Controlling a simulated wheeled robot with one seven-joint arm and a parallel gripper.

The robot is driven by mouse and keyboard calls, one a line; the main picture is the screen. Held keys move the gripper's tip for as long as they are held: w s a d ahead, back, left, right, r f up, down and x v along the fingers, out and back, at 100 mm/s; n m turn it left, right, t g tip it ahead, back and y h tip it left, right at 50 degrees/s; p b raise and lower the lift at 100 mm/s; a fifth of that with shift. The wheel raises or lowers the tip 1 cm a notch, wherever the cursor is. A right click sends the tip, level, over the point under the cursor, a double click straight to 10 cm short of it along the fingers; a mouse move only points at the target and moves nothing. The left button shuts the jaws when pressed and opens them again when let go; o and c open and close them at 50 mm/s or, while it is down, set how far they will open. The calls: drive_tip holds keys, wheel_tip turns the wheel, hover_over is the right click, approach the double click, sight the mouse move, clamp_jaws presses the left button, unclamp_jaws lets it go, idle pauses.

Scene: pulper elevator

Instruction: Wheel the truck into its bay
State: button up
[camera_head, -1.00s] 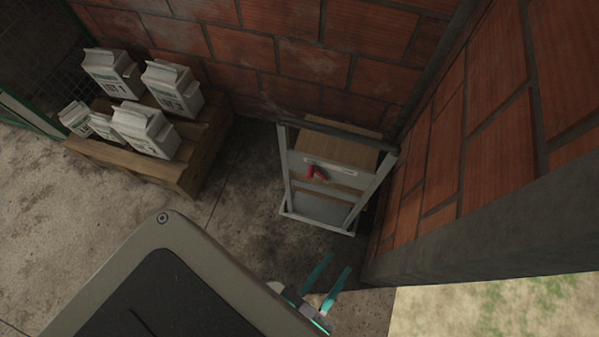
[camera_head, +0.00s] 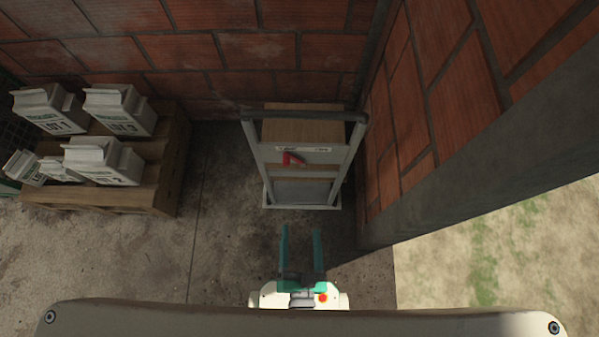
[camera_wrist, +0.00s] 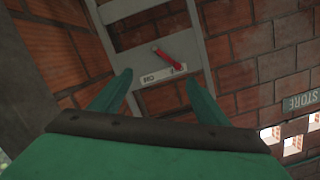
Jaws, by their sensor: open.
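The truck (camera_head: 350,165) is a grey-framed hand truck with a dark top bar. It stands upright in the corner between the two brick walls, with a brown box (camera_head: 300,125) in its frame. A red part (camera_head: 293,159) sits beside a white label on its crosspiece. My gripper (camera_head: 300,232) has green fingers, open and empty, pointing at the truck from just in front of its base, apart from it as far as I can tell. In the wrist view the open fingers (camera_wrist: 158,88) flank the crosspiece and its red part (camera_wrist: 168,58). Any bay marking is not visible.
A wooden pallet (camera_head: 100,198) with several white sacks stands at the left. A brick wall (camera_head: 455,65) with a grey base edge closes the right side. Concrete floor (camera_head: 215,225) is clear between pallet and truck.

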drive_tip(key=w+f+m, duration=0.5)
drive_tip(key=f, duration=0.6)
drive_tip(key=m+t, duration=0.2)
drive_tip(key=m, duration=0.6)
approach(303, 175)
drive_tip(key=shift+h, duration=0.3)
drive_tip(key=w, duration=1.1)
drive_tip(key=shift+w+a+r, duration=0.1)
drive_tip(key=shift+a+r, duration=0.1)
drive_tip(key=shift+r, duration=0.15)
drive_tip(key=shift+c, duration=0.6)
clamp_jaws()
